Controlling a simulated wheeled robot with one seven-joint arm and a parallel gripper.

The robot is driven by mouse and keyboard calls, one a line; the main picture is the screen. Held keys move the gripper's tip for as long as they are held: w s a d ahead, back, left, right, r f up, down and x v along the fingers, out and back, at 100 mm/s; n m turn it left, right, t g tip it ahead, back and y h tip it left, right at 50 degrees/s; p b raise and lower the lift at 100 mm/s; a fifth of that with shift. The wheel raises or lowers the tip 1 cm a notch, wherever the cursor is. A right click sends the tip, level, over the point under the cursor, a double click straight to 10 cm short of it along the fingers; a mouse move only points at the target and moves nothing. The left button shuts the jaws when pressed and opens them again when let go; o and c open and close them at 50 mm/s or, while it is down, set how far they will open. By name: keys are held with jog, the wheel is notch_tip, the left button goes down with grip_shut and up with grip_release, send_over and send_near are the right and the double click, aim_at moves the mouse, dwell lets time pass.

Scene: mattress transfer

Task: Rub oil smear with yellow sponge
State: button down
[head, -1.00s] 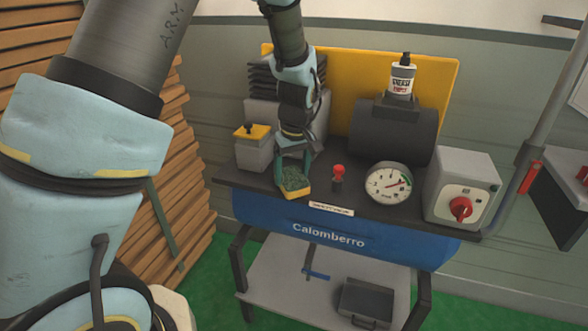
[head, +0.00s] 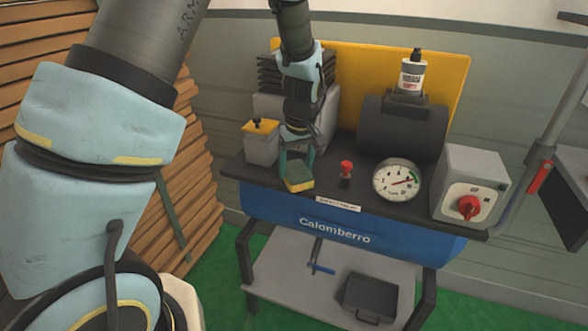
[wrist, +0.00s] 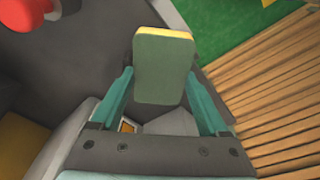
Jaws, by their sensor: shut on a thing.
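The yellow sponge (head: 300,187) has a green face and a yellow edge. My gripper (head: 297,165) is shut on it, one finger at each side, over the dark top (head: 330,187) of the blue compressor, near its front left edge. In the wrist view the sponge (wrist: 163,72) sits between the two teal fingers of my gripper (wrist: 160,85), green face toward the camera. I cannot tell whether the sponge touches the surface. I cannot make out an oil smear in either view.
A red knob (head: 346,168), a round gauge (head: 397,181) and a grey switch box (head: 474,180) stand right of the sponge. A grey box with a yellow lid (head: 262,142) is at left. A white bottle (head: 411,74) stands on the black cylinder (head: 400,125).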

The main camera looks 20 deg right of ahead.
aim_at(306, 149)
jog(key=shift+w+d+p, duration=0.55)
jog(key=shift+w+d, duration=1.65)
jog(key=shift+w, duration=0.1)
jog(key=shift+w+d+r, duration=0.15)
jog(key=shift+w+d, duration=0.3)
jog(key=shift+w, duration=0.05)
jog(key=shift+r, duration=0.15)
jog(key=shift+s+a, duration=0.65)
jog(key=shift+s, duration=0.15)
jog(key=shift+s+a+f, duration=0.25)
jog(key=shift+s+a, duration=1.2)
jog(key=shift+s, duration=0.05)
jog(key=shift+s+a+f, duration=0.2)
jog(key=shift+s+a, duration=1.25)
jog(key=shift+s, duration=0.05)
jog(key=shift+r+p, duration=2.55)
jog(key=shift+r, duration=0.5)
jog(key=shift+r, duration=0.1)
